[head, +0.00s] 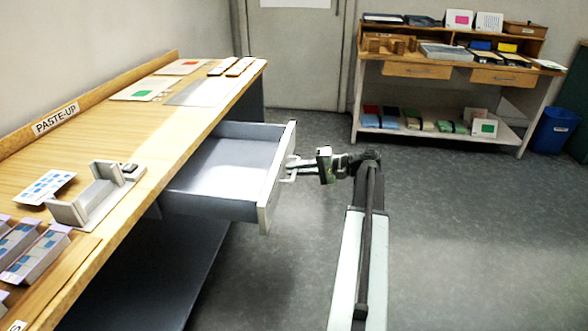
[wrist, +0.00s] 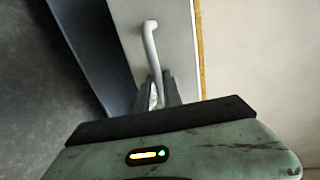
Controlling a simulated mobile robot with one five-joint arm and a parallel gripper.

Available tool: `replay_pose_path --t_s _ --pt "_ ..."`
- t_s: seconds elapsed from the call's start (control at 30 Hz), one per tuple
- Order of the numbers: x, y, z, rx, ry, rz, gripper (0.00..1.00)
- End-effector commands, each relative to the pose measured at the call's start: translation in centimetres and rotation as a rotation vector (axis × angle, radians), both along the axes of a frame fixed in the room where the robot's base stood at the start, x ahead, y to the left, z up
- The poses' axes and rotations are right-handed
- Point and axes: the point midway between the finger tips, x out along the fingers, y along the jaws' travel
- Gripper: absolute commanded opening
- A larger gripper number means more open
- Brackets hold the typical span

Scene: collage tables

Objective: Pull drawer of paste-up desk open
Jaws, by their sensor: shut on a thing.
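The paste-up desk (head: 110,158) stands at the left in the head view, with its label on the back ledge. Its drawer (head: 218,175) is pulled out a long way, and the inside looks empty. The drawer's pale front (head: 277,178) faces right, with a handle (head: 290,178) on it. My gripper (head: 296,168) is at that handle and is shut on it. In the wrist view the light bar handle (wrist: 151,50) runs down between my two dark fingers (wrist: 159,92). The exact contact is partly hidden by the gripper body.
On the desk are a grey holder (head: 97,196), sheets with coloured squares and several small boxes (head: 32,250). A second table (head: 455,75) with shelves stands at the back right, beside a blue bin (head: 554,130). The floor between is clear.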

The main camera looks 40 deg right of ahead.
Motion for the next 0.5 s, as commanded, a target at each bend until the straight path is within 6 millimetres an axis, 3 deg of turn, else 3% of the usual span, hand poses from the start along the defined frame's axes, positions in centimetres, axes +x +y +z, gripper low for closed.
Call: replay_pose_path --t_s 0.17,0.2,0.5 --pt "0.53 0.49 0.11 0.001 -0.003 0.004 0.0" --pt "0.57 0.6 0.11 0.002 -0.003 0.007 0.19" --pt "0.56 0.86 0.1 0.001 -0.002 0.013 0.19"
